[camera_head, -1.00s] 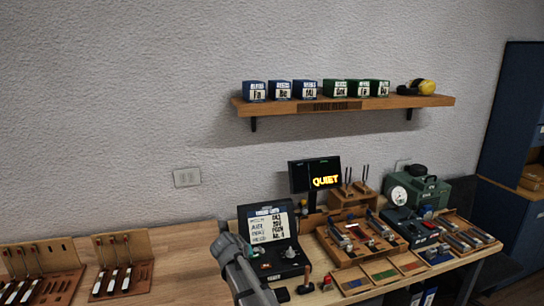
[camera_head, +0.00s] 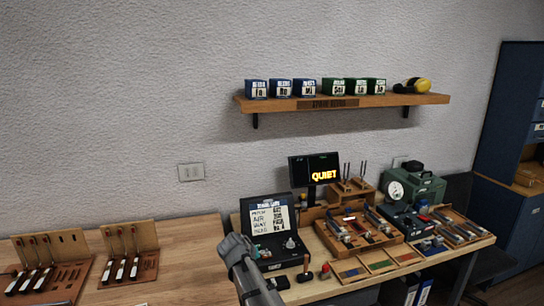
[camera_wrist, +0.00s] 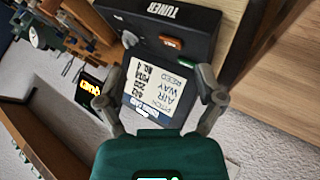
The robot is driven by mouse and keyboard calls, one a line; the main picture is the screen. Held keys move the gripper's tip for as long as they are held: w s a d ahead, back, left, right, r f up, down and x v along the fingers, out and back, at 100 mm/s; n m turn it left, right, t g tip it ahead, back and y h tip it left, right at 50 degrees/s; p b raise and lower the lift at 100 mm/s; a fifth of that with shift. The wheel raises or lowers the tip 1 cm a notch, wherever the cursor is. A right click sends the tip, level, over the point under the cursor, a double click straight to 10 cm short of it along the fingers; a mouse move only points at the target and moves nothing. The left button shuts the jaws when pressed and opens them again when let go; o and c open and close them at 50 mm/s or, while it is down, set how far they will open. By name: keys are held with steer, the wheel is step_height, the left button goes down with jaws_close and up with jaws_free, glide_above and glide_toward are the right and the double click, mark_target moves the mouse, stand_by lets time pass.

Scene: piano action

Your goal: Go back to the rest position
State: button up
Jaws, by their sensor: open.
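My gripper (camera_wrist: 160,100) is open and empty in the wrist view, its two fingers spread wide apart. Beyond them is a black tuner box (camera_wrist: 165,35) with an open lid carrying a white printed card (camera_wrist: 158,88). I see no contact between the fingers and the tuner. In the head view, part of my grey arm (camera_head: 245,265) rises from the bottom edge, just left of the tuner (camera_head: 272,240). The fingers cannot be made out there.
A lit display (camera_head: 315,172) reading QUIET stands behind the tuner. A wooden tool tray (camera_head: 350,255) lies to its right. Racks with handled tools (camera_head: 125,265) stand at the left. A wall shelf (camera_head: 340,102) holds labelled boxes. Bare bench (camera_head: 190,240) lies left of my arm.

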steer(key=s+d+f+m+g+y, duration=0.1)
steer(key=s+d+f+g+y, duration=0.1)
steer(key=s+d, duration=0.8)
steer(key=s+d+f+m+g+y, duration=0.1)
steer(key=s+d+f+g+y, duration=0.2)
steer(key=s+d, duration=0.8)
steer(key=s+g, duration=0.2)
steer(key=s, duration=0.1)
steer(key=shift+s+d, duration=0.2)
steer(key=shift+s, duration=0.05)
